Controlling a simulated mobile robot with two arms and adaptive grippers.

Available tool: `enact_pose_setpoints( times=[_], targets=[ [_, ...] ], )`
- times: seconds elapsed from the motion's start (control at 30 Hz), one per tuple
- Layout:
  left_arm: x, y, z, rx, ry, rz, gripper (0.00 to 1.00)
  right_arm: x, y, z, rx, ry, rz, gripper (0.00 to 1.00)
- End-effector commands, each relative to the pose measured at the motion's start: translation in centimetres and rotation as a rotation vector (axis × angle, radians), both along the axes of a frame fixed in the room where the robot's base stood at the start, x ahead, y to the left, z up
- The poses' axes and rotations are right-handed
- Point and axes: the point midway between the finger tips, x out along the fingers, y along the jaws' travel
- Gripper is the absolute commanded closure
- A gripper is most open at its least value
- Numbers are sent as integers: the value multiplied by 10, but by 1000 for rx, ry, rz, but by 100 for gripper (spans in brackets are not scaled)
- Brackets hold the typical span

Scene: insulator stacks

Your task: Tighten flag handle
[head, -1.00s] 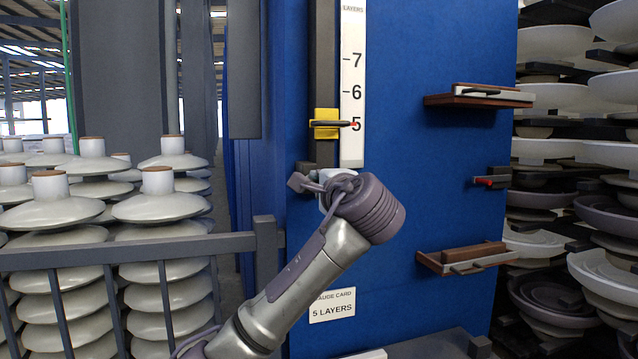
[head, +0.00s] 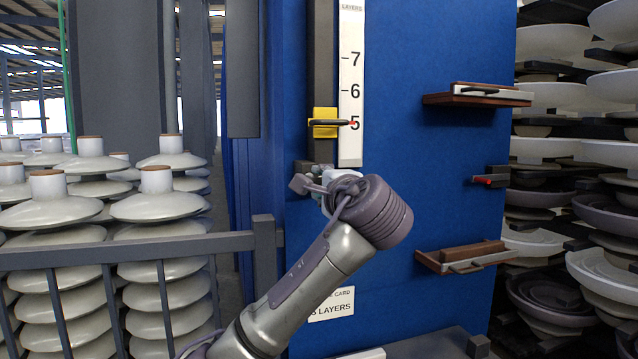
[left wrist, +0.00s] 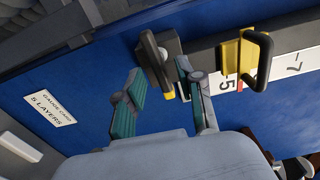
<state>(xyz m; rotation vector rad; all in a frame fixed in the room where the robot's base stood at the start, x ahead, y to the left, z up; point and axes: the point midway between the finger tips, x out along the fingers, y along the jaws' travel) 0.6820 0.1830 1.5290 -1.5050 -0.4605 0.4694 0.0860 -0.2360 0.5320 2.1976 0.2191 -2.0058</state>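A dark lever handle (left wrist: 155,62) with a rounded knob at its base, which I take for the flag handle, sits at the lower end of the dark post in the left wrist view. My left gripper (left wrist: 163,88) is open, with teal-padded fingers spread apart. The handle lies just beyond and between the fingertips; I cannot tell whether they touch it. In the head view the left gripper (head: 312,185) is beside the post's lower end, and my wrist mostly hides the handle. My right gripper is not in view.
The yellow slider (head: 323,122) with its dark handle points at 5 on the white scale (head: 351,95). A gauge card (head: 335,306) is partly covered by my arm. Two shelf brackets (head: 475,96) (head: 465,257) stick out from the blue panel (head: 420,180). A grey railing (head: 130,250) stands left.

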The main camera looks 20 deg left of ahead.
Motion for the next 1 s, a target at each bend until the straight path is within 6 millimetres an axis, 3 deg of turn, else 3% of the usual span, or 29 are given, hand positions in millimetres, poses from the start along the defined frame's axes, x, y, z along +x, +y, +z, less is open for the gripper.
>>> enact_pose_setpoints(
  times=[0.3,0.5,0.9,1.0],
  targets=[
    [-56,-40,0,0,0,-6,62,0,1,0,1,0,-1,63],
    [-77,-54,0,1,1,-5,62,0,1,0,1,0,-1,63],
    [-82,-57,-1,-1,2,-2,62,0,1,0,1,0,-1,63],
    [-79,-57,-12,-14,16,-12,62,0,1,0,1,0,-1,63]
  ],
)
